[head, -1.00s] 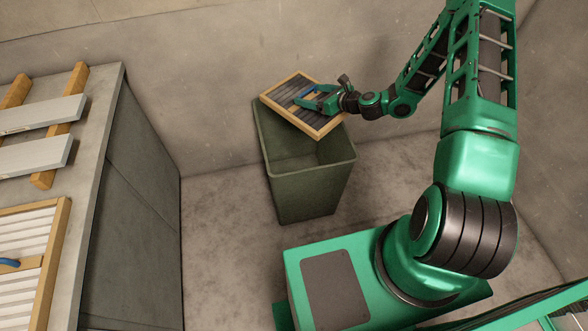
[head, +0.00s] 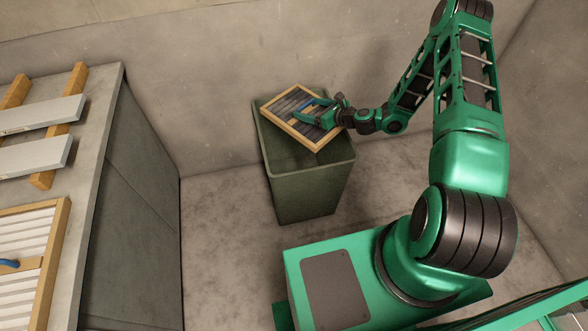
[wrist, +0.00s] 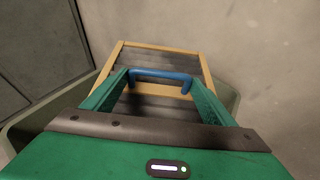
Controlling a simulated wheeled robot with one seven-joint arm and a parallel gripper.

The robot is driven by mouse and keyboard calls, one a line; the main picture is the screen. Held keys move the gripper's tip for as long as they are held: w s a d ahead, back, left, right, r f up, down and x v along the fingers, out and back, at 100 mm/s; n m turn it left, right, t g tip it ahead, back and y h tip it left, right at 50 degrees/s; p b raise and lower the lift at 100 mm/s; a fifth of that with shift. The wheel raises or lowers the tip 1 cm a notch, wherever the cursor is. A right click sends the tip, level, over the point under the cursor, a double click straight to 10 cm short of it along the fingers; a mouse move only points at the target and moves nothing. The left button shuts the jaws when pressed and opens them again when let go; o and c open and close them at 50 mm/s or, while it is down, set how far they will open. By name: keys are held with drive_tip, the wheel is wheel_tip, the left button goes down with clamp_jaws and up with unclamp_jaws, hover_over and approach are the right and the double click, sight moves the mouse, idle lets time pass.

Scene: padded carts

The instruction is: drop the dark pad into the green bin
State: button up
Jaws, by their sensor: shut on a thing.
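The dark pad (head: 286,103) has dark slats in a light wooden frame and a blue handle. My gripper (head: 308,113) is shut on its blue handle, which shows between the fingers in the wrist view (wrist: 160,74). The pad is tilted and over the mouth of the green bin (head: 312,190), covering the back part of the opening. The bin stands on the floor by the back wall, and its front part is open to view. I cannot tell whether the pad touches the rim.
A grey bench (head: 105,150) stands at the left. On it are pale planks (head: 35,115) across wooden bars and a light-slatted framed pad (head: 28,235) with a blue handle. Bare floor lies between bench and bin. Walls stand close behind and right.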

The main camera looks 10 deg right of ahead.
drive_tip(key=o, duration=1.3)
drive_tip(key=v, duration=1)
drive_tip(key=shift+s+d+r, duration=0.15)
drive_tip(key=shift+s+d, duration=0.1)
drive_tip(key=shift+w, duration=0.15)
